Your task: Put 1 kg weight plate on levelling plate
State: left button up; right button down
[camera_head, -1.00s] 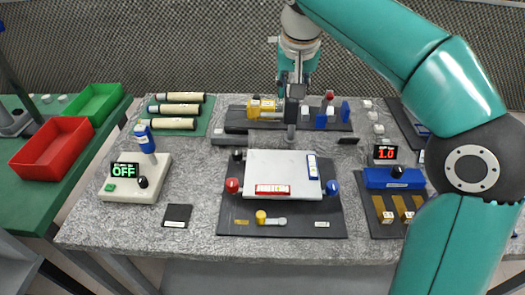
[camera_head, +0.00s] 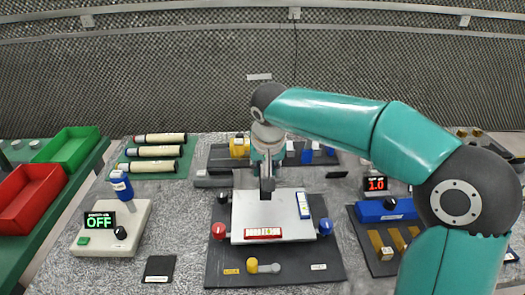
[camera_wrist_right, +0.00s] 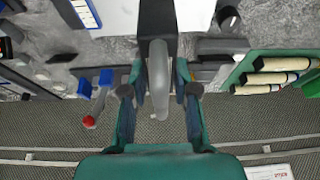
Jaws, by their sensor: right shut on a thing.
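The levelling plate (camera_head: 273,213) is a white square plate on a dark base, with a red-framed level along its front edge and a blue-framed level at its right. A red knob and a blue knob stand at its sides. My right gripper (camera_head: 266,170) points down over the plate's rear middle. My left gripper is not in view.
A black rack (camera_head: 220,157) with yellow and blue pieces stands behind. A blue scale (camera_head: 386,210) reading 1.0 is at right. A white box (camera_head: 113,228) showing OFF is at left, near a black pad (camera_head: 159,268).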

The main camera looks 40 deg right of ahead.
jog(key=shift+w+f, duration=0.1)
jog(key=shift+f, duration=3.05)
jog(key=c, duration=0.9)
grip_release()
jog(key=v, duration=1)
jog(key=shift+s+a+r, duration=0.15)
jog(key=shift+s+r, duration=0.15)
jog(key=shift+s+a+r, duration=0.1)
jog(key=shift+s+r, duration=0.15)
jog(key=shift+r, duration=0.35)
